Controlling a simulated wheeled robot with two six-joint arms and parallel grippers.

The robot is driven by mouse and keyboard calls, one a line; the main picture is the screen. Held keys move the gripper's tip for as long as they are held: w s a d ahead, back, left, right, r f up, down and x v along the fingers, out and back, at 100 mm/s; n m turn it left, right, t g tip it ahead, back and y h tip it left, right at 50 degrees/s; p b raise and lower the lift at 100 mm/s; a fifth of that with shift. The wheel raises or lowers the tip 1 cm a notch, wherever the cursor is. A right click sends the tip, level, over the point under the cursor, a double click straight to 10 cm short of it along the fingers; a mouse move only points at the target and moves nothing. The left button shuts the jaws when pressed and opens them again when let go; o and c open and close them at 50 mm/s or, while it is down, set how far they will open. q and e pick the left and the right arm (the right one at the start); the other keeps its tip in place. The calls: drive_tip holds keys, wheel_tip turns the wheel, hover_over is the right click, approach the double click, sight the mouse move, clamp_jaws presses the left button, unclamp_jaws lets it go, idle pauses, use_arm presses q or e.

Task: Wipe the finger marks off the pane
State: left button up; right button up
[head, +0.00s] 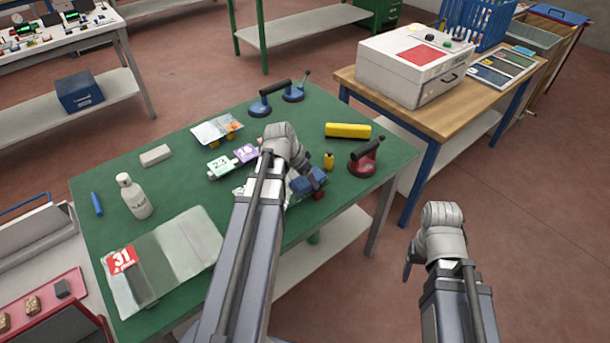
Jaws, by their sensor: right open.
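A greyish see-through pane (185,250) with a red "31" label (122,260) lies at the near left of the green table (92,185). Finger marks on it are too small to make out. A white bottle (134,198) stands just behind it. My left arm reaches across the table, and its gripper (308,186) is mostly hidden behind its wrist. A small blue and dark red shape shows there; I cannot tell whether it is held. My right gripper (409,264) is open, off the table's right side, above the floor, and partly hidden by its wrist.
A white block (155,155), a blue marker (97,204), number tags (221,166), a yellow cylinder (348,130), a red suction lifter (364,160) and a double suction lifter (277,98) lie about. A wooden bench (430,120) with a white machine (412,65) stands at right.

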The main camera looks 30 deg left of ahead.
sight(300, 184)
use_arm(q)
drive_tip(key=shift+s+a, duration=0.15)
drive_tip(key=shift+s, duration=0.8)
drive_tip(key=shift+s+a, duration=0.4)
drive_tip(key=shift+s, duration=0.15)
drive_tip(key=shift+s+a+r, duration=0.1)
drive_tip(key=shift+s+a, duration=0.2)
drive_tip(key=shift+s, duration=0.4)
drive_tip(key=shift+s+a, duration=0.3)
drive_tip(key=shift+s, duration=0.4)
drive_tip(key=shift+s+a, duration=0.3)
drive_tip(key=shift+s, duration=0.4)
drive_tip(key=shift+s+a, duration=0.25)
drive_tip(key=shift+s, duration=0.45)
